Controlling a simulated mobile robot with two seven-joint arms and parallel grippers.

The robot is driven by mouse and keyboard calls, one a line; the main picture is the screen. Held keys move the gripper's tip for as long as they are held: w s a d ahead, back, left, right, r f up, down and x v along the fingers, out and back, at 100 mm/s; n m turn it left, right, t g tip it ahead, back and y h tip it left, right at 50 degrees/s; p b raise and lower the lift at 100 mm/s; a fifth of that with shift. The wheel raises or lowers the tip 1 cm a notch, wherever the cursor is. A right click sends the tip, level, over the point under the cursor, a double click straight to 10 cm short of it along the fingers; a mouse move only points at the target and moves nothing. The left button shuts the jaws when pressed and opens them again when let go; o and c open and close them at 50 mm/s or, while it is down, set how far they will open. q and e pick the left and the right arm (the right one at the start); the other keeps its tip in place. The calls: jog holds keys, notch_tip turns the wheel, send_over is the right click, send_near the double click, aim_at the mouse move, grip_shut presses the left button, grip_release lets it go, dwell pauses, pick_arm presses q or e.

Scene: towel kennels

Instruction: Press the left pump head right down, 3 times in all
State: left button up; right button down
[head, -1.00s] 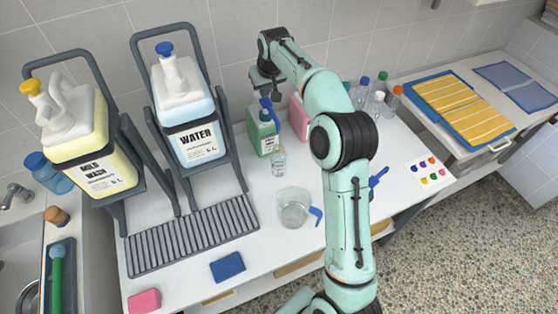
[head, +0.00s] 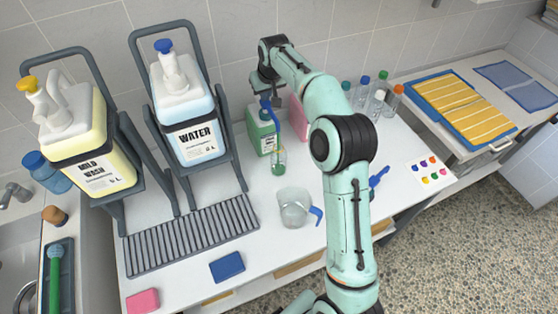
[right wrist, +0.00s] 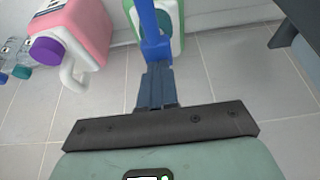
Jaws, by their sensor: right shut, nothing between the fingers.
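A green-and-white container (head: 261,137) stands against the back wall with a blue pump head (head: 269,110) on top. The pump head also shows in the right wrist view (right wrist: 153,45). Its blue spout reaches down toward a small clear bottle (head: 279,162) in front, which shows green low inside. My right gripper (head: 276,101) is shut and empty, right at the pump head, from above. In the wrist view its fingers (right wrist: 157,85) overlap the blue part; whether they touch cannot be told. My left gripper is not in view.
A pink container (head: 298,118) stands just right of the green one. A clear jug (head: 294,207) stands in front. Jugs labelled MILD WASH (head: 90,165) and WATER (head: 199,142) lean in racks at left. Small bottles (head: 379,100) stand at right.

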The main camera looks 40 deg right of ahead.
jog(key=shift+f+b, duration=0.35)
jog(key=shift+f, duration=0.9)
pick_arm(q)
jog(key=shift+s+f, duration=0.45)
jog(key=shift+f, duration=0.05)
pick_arm(e)
jog(key=shift+r, duration=0.1)
jog(key=shift+r+p, duration=1.2)
jog(key=shift+r, duration=1.1)
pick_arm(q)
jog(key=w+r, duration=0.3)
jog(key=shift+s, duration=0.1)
pick_arm(e)
jog(key=shift+f, duration=0.25)
